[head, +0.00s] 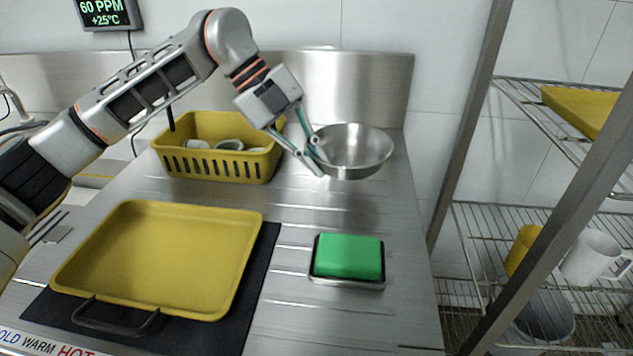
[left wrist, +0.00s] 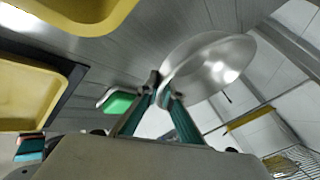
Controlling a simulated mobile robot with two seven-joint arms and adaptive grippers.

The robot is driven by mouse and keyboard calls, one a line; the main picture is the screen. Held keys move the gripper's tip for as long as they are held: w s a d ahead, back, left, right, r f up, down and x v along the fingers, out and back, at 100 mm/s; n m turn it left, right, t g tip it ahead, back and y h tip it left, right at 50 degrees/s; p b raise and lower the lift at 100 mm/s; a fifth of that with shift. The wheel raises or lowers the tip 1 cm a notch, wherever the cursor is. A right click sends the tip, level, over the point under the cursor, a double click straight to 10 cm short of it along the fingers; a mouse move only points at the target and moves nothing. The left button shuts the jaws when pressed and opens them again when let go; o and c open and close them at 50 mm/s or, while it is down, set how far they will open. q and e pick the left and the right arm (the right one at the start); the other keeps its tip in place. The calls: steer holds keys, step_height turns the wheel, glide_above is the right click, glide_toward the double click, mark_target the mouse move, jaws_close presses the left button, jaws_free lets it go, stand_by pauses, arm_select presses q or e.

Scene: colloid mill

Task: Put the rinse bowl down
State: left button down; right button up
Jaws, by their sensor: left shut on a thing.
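The rinse bowl (head: 357,150) is a round steel bowl at the back right of the steel counter (head: 300,205) in the head view. My left gripper (head: 318,157) is shut on the left side of its rim. In the left wrist view the bowl (left wrist: 212,66) sits between the tips of my left gripper (left wrist: 163,97), its shiny inside showing. The bowl looks roughly level in the head view. I cannot tell whether its base touches the counter. My right gripper is not in view.
A yellow basket (head: 220,165) with dishes stands left of the bowl. A yellow tray (head: 160,255) lies on a black mat (head: 262,262) at the front left. A green sponge (head: 348,257) sits in a metal dish. A wire rack (head: 530,220) stands at the right.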

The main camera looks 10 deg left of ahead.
arm_select(q)
steer(key=shift+f+b, duration=0.45)
steer(key=shift+f, duration=1.9)
steer(key=shift+r, duration=0.15)
steer(key=c, duration=2.2)
jaws_free()
steer(key=p+v, duration=0.2)
steer(key=v, duration=1)
steer(key=shift+s, duration=0.1)
